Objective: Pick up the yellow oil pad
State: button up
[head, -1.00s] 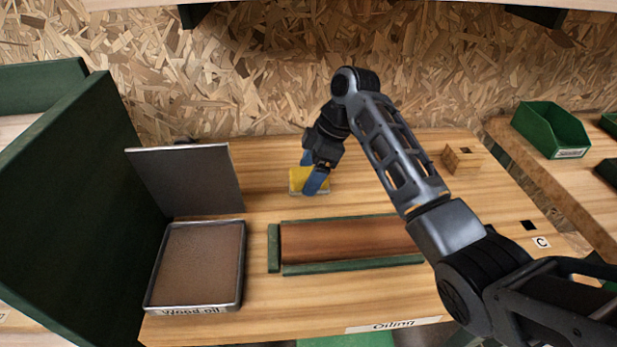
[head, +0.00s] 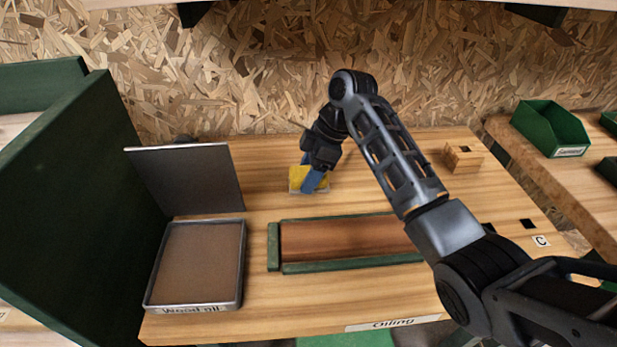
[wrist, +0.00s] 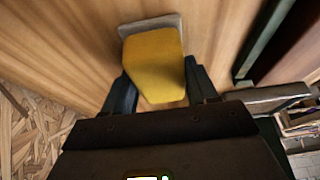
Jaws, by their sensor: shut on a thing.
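The yellow oil pad (head: 296,176) is at the back middle of the wooden bench, by a pale grey base or plate (head: 295,190). My gripper (head: 312,177) has its blue fingers on either side of the pad. In the wrist view the yellow pad (wrist: 155,62) fills the space between the fingers of my gripper (wrist: 160,92), with the grey plate (wrist: 150,24) showing at its far edge. The gripper is shut on the pad. I cannot tell whether the pad is clear of the bench.
A shallow "Wood oil" tray (head: 196,268) with an upright grey lid (head: 188,178) stands at left. A green-edged frame with a brown board (head: 345,240) lies in front of my gripper. A small wooden block (head: 462,158) is at right. The chipboard wall (head: 260,80) is close behind.

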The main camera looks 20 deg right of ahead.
jog(key=shift+r, duration=0.1)
notch_tip(320, 180, up, 10)
jog(key=shift+f+b, duration=0.1)
jog(key=shift+b, duration=0.2)
jog(key=o, duration=0.6)
jog(key=shift+c, duration=0.2)
jog(key=c, duration=0.4)
jog(key=shift+c, duration=0.2)
